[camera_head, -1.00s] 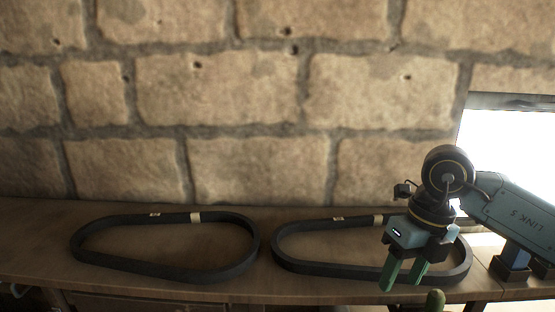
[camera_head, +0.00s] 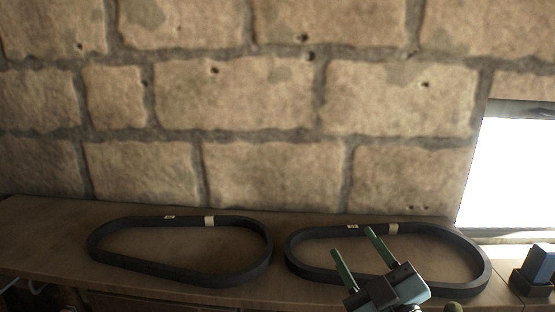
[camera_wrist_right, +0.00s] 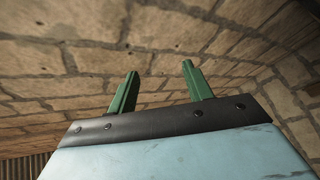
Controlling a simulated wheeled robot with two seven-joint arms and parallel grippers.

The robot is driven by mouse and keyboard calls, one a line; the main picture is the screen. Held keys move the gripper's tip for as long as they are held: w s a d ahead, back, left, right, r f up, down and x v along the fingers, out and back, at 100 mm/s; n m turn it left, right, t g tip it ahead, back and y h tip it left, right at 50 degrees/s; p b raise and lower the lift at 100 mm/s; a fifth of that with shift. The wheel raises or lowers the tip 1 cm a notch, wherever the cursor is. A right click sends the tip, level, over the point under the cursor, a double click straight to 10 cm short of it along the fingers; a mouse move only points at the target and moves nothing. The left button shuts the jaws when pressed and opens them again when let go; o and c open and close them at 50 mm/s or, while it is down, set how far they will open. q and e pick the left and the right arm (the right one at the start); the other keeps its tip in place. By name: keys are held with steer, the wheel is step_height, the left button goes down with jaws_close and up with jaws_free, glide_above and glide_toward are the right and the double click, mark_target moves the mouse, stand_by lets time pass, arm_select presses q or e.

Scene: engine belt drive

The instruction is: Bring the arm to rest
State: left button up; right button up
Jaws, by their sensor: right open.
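My right gripper (camera_head: 356,254) shows at the bottom of the head view, in front of the right-hand belt. Its two green fingers point up and stand apart, with nothing between them. The right wrist view also shows the open fingers (camera_wrist_right: 160,88) against the stone wall. Two black belts lie flat on the wooden counter: one on the left (camera_head: 140,270) and one on the right (camera_head: 475,284). The fingers hide part of the right belt in the picture. My left gripper is not in view.
The brown counter (camera_head: 40,240) runs along the stone wall (camera_head: 235,95). A bright window (camera_head: 517,165) is at the right. A blue block in a dark holder (camera_head: 540,268) stands at the counter's right end. The counter left of the belts is bare.

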steer(key=s+d+f+m+g+h, duration=0.2)
steer(key=d+f+m+g+h, duration=0.3)
steer(key=f, duration=0.6)
steer(key=s+d+f+m+g+h, duration=0.1)
steer(key=s+d+f+m+g, duration=0.1)
steer(key=s+f+g, duration=0.6)
steer(key=s+d+f+m+g+h, duration=0.15)
steer(key=s+f+g, duration=0.25)
steer(key=s+f, duration=0.8)
steer(key=s+f+g+b, duration=0.1)
steer(key=s+f+b, duration=0.2)
steer(key=f, duration=2.1)
steer(key=s+d+f+g+b, duration=0.1)
steer(key=s+d+f+b, duration=0.1)
steer(key=s+f, duration=1.5)
steer(key=shift+d+f, duration=0.6)
steer(key=shift+f, duration=0.15)
steer(key=shift+y, duration=0.25)
steer(key=shift+c, duration=0.4)
